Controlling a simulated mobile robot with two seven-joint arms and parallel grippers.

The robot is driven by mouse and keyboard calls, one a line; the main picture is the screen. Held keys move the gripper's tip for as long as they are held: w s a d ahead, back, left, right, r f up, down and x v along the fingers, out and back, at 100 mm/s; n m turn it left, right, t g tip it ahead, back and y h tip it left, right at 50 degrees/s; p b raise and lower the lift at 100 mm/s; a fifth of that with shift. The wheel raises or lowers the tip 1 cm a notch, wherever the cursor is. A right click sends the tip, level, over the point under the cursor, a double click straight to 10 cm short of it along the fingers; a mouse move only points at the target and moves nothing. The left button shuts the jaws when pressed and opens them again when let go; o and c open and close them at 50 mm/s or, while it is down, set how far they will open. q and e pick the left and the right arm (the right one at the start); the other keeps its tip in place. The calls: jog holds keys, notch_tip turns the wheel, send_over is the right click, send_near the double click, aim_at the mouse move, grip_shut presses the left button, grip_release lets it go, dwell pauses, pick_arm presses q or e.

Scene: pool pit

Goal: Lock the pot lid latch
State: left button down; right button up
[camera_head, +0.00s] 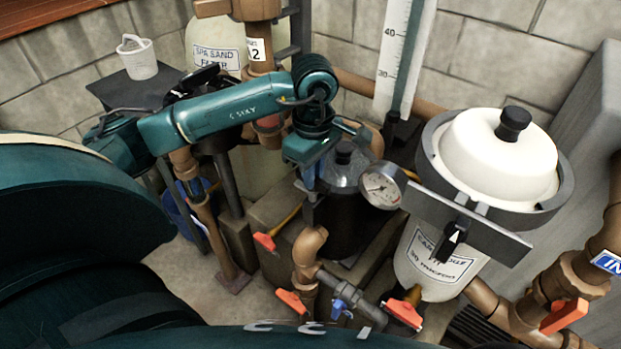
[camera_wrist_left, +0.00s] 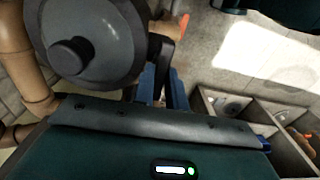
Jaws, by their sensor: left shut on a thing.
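The dark pot (camera_head: 335,218) with a grey lid (camera_head: 338,172) and black knob stands at the middle of the head view. In the left wrist view the round grey lid (camera_wrist_left: 105,40) sits at the upper left with its knob. My left gripper (camera_head: 311,182) reaches down to the lid's left edge. Its blue fingers (camera_wrist_left: 163,85) are shut on the black latch (camera_wrist_left: 163,55) beside the lid's rim. The grip itself is partly hidden, and I cannot tell how the latch is seated. My right gripper is not in view.
A pressure gauge (camera_head: 381,187) sits just right of the pot. A cartridge filter with a white lid (camera_head: 497,160) stands at the right. Brown pipes (camera_head: 307,250) and orange-handled valves (camera_head: 292,301) crowd the front. An open compartment box (camera_wrist_left: 235,103) lies right in the wrist view.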

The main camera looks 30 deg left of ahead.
pick_arm(q)
jog(key=m+b, duration=0.2)
jog(key=shift+f+m, duration=0.3)
jog(key=shift+m, duration=0.1)
jog(key=shift+m+b, duration=0.7)
jog(key=shift+m, duration=0.1)
jog(key=shift+m+b, duration=0.45)
jog(key=shift+m, duration=0.25)
jog(key=m+b, duration=0.2)
jog(key=m, duration=0.2)
jog(key=shift+m+b, duration=0.3)
jog(key=shift+m, duration=0.1)
jog(key=m+b, duration=0.2)
jog(key=m, duration=0.2)
jog(key=shift+m, duration=0.3)
jog(key=shift+r+m+b, duration=0.1)
jog(key=shift+m+b, duration=0.5)
jog(key=shift+m, duration=0.2)
jog(key=shift+r+m, duration=0.1)
jog(key=shift+m, duration=0.7)
jog(key=shift+r, duration=0.1)
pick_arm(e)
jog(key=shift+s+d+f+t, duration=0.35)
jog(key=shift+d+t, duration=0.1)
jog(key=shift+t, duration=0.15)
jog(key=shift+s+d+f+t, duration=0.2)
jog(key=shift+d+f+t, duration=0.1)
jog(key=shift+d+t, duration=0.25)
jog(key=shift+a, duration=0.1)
